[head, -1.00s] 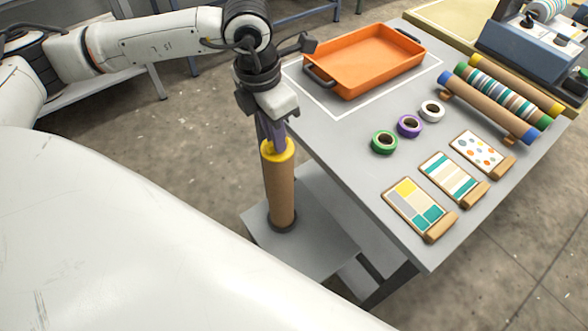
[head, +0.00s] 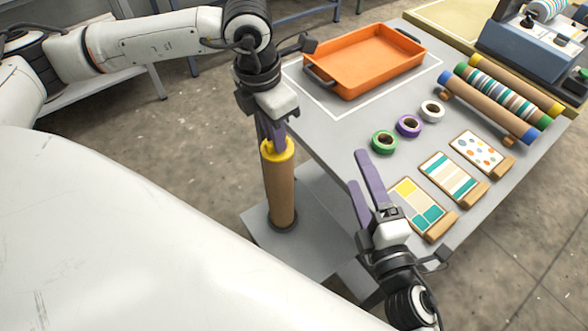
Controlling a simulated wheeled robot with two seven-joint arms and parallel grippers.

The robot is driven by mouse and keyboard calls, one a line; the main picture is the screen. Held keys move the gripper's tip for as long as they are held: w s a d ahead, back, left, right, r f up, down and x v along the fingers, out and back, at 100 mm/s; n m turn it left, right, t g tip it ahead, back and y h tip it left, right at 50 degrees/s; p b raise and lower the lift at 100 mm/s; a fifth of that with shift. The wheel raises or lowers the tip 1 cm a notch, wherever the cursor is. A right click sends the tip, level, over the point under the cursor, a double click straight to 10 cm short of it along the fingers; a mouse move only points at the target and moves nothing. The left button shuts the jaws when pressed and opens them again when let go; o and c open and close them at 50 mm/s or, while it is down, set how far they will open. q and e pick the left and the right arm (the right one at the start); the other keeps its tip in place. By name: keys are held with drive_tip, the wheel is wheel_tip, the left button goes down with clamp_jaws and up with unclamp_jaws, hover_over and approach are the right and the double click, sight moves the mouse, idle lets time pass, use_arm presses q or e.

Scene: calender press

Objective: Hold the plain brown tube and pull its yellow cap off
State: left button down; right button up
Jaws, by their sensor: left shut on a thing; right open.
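The plain brown tube (head: 281,195) stands upright on a low grey shelf beside the table. Its yellow cap (head: 284,152) sits on the tube's top end. My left gripper (head: 273,142) comes down from above and is shut on the yellow cap; its fingers partly hide the cap. My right gripper (head: 361,170) is open and empty, to the right of the tube and apart from it, with its purple fingers pointing up and left over the table's near edge.
The grey table (head: 345,138) holds an orange tray (head: 362,62), several tape rolls (head: 409,126), pattern cards (head: 453,178) and a rack of coloured tubes (head: 498,95). The low shelf (head: 312,240) has free room around the tube's foot.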

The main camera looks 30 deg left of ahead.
sight(278, 168)
drive_tip(key=s+a+f+n+g+y, duration=0.2)
drive_tip(key=s+a+f+n, duration=0.65)
drive_tip(key=n, duration=1.05)
drive_tip(key=x, duration=0.8)
drive_tip(key=r+x, duration=0.1)
drive_tip(key=x, duration=0.3)
drive_tip(key=shift+s+a, duration=0.15)
drive_tip(key=shift+a, duration=0.05)
drive_tip(key=c, duration=1)
